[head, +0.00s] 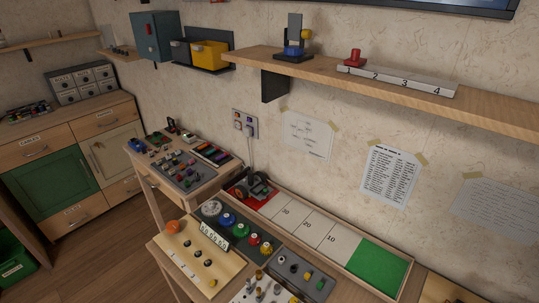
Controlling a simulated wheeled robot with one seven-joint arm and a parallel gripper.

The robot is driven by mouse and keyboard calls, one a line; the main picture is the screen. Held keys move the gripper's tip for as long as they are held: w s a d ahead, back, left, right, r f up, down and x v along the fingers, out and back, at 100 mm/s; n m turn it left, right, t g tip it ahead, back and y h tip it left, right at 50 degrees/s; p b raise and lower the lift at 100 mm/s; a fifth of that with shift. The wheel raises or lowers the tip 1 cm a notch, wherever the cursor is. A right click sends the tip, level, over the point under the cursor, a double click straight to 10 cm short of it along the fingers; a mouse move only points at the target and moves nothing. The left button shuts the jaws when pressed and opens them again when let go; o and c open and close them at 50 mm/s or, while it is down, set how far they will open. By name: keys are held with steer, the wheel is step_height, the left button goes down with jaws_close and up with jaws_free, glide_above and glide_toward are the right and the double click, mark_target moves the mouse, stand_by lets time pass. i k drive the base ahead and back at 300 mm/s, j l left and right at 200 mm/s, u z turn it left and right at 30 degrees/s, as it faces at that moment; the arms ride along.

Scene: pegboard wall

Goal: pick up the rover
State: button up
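The rover appears to be the small dark vehicle (256,185) with round black wheels in the head view. It sits at the left end of a long wooden-framed track (345,278), on or just over the track's red end section (263,200). Its finer details are too small to tell. The track runs right through white sections marked 30, 20 and 10 to a green end section (372,266). My gripper is not in view.
In front of the track are a panel with coloured knobs (239,227) and a wooden pegged board (187,262). A crowded side table (152,181) stands left. A wall shelf (490,118) overhangs the track's back. The track's white sections look clear.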

mark_target(254, 188)
steer(key=i+j+u, duration=0.55)
steer(key=i, duration=0.35)
steer(key=i+j+u, duration=0.25)
steer(key=i, duration=0.2)
steer(key=i+u, duration=0.25)
steer(key=i, duration=0.25)
